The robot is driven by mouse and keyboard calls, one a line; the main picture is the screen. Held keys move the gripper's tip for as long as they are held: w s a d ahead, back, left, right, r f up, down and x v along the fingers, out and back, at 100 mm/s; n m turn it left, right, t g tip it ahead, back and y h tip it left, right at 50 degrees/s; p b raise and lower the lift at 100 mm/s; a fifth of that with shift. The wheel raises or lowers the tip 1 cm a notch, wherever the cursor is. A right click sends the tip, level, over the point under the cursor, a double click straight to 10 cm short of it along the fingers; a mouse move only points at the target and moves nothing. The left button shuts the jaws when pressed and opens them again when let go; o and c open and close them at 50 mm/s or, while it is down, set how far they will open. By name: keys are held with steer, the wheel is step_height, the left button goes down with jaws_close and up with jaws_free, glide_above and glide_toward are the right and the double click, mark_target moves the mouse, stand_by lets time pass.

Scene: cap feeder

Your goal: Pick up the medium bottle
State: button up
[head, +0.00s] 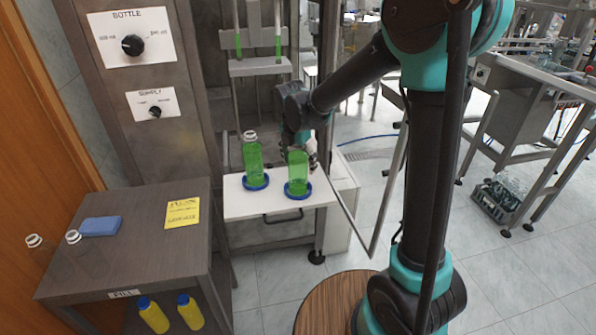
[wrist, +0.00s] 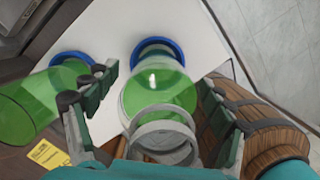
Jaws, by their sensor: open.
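Two green-filled bottles stand on a white shelf, each in a blue ring. The left bottle (head: 253,163) has a pale neck; it also shows at the left of the wrist view (wrist: 28,105). The right bottle (head: 297,174) is at the middle of the wrist view (wrist: 160,92), with its pale round neck toward the camera. I cannot tell from size which is the medium one. My gripper (head: 309,150) is at the right bottle's upper part. In the wrist view my gripper (wrist: 160,85) is open, its fingers on either side of the right bottle. Contact is unclear.
The white shelf (head: 238,207) adjoins a grey table (head: 135,255) with two clear bottles, a blue block (head: 100,226) and a yellow note (head: 182,213). Yellow bottles stand below the table. The metal dispenser frame rises behind the shelf. A round wooden top (head: 325,300) is in front.

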steer(key=shift+f, duration=0.25)
steer(key=shift+c, duration=0.6)
steer(key=c, duration=1.6)
